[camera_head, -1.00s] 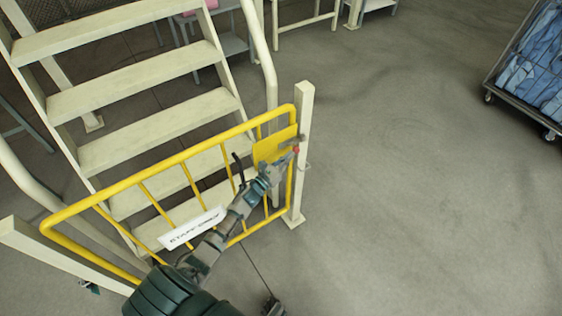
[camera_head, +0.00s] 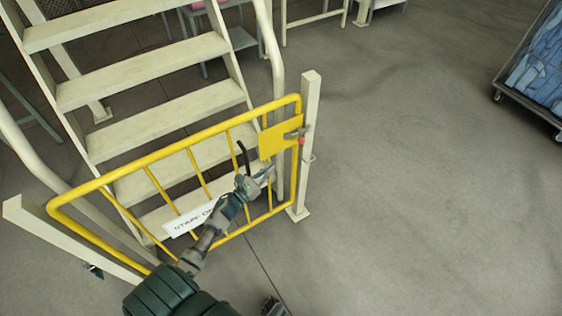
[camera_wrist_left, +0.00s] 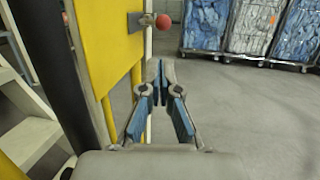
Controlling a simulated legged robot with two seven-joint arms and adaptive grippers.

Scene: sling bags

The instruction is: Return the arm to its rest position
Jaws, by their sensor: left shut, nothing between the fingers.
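My left arm reaches in from the bottom left of the head view. Its gripper (camera_head: 266,172) is shut and empty, in front of the gate, below and left of the latch. In the left wrist view the gripper's blue-padded fingers (camera_wrist_left: 163,72) meet at the tips with nothing between them. The yellow gate (camera_head: 150,158) spans the foot of the stairs and looks closed against the right post. A latch with a red knob (camera_head: 302,140) sits beside its yellow plate (camera_head: 278,138); the knob also shows in the left wrist view (camera_wrist_left: 163,22).
Cream stairs (camera_head: 140,120) rise behind the gate. A cream post (camera_head: 307,150) stands at its right end and another post (camera_head: 60,240) at its left. Carts of blue bags (camera_head: 540,62) stand at the far right. The floor to the right is clear.

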